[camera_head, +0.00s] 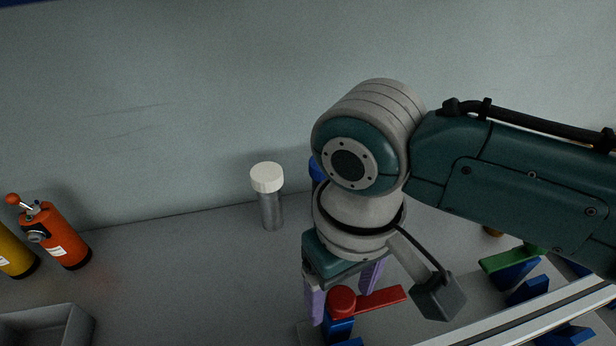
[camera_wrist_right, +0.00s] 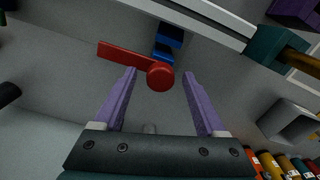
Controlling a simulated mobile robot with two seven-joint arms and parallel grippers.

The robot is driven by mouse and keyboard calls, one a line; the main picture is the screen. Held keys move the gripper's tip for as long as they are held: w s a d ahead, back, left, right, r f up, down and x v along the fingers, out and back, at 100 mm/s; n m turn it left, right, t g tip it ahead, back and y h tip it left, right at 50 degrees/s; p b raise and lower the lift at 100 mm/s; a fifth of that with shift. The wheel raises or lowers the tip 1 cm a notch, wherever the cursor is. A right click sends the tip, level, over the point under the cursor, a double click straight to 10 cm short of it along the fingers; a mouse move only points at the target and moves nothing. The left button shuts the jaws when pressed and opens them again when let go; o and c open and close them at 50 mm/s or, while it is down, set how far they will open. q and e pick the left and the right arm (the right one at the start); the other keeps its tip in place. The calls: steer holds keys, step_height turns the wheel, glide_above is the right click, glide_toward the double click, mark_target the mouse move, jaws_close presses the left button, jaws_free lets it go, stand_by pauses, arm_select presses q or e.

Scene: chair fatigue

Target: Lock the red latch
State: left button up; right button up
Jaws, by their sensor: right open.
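The red latch (camera_head: 382,299) has a round red head (camera_head: 342,300) and a flat red bar, and sits on a blue block (camera_head: 338,326). In the head view its bar points right from the head. My right gripper (camera_head: 342,305) comes down over it with purple fingers. In the right wrist view the open right gripper (camera_wrist_right: 158,76) has the round head of the red latch (camera_wrist_right: 160,75) between and slightly beyond its fingertips, with the bar extending left. A gap shows on both sides of the head; I see no contact. My left gripper is not in view.
A green piece (camera_head: 503,260) on blue blocks stands to the right. A pale rail (camera_head: 530,318) crosses the lower right. A white-capped jar (camera_head: 268,195) stands behind; an orange bottle (camera_head: 62,238) and a grey bin (camera_head: 48,325) are at left. The middle left surface is clear.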

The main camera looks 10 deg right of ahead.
steer(key=shift+c, duration=0.3)
jaws_close()
stand_by(1.1)
